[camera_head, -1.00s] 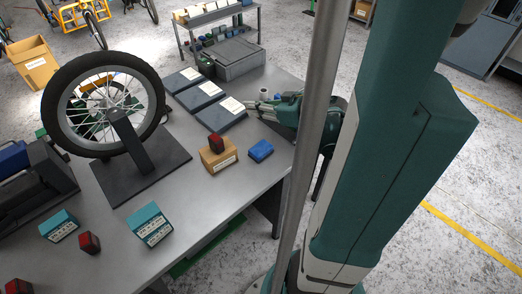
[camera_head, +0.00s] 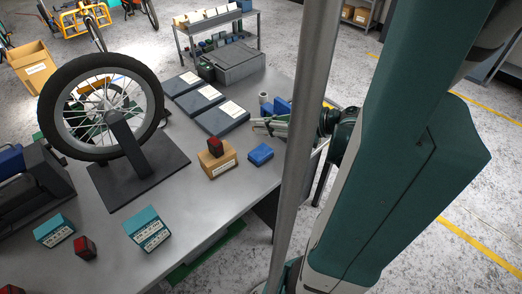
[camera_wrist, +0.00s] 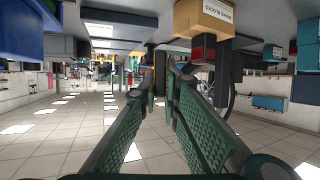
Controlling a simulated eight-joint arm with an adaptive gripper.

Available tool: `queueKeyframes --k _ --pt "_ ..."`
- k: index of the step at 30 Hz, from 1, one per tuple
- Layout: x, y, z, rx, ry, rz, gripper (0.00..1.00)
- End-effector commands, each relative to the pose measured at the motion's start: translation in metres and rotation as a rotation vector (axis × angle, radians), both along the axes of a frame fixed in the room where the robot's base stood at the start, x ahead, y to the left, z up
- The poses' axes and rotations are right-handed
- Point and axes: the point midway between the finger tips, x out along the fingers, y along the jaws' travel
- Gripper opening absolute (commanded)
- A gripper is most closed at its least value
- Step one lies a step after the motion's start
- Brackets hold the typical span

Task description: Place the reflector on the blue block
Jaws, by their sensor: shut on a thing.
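The blue block (camera_head: 260,154) lies on the grey table near its right edge. A red reflector (camera_head: 216,145) stands on a cardboard box (camera_head: 222,165) just left of it; in the upside-down wrist view this reflector (camera_wrist: 203,48) hangs below the box (camera_wrist: 207,17). My gripper (camera_head: 255,125) is above the table, just beyond the blue block in the head view, pointing left. In the wrist view its green fingers (camera_wrist: 155,85) close around a small dark and orange thing, seen narrowly between the tips; I cannot tell if it is a reflector.
A wheel (camera_head: 102,107) on a dark stand, teal boxes (camera_head: 149,229) and another red reflector (camera_head: 85,248) occupy the left. A pole partly hides my arm.

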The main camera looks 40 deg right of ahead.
Motion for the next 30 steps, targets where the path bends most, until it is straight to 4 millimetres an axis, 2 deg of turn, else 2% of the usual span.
queueKeyframes --k 5,18,30 --pt "0.000 0.000 -0.011 0.000 0.000 0.000 0.00" --pt "0.000 0.000 -0.054 0.000 0.000 0.000 0.00" --pt "0.000 0.000 -0.058 0.000 0.000 -0.001 0.00"
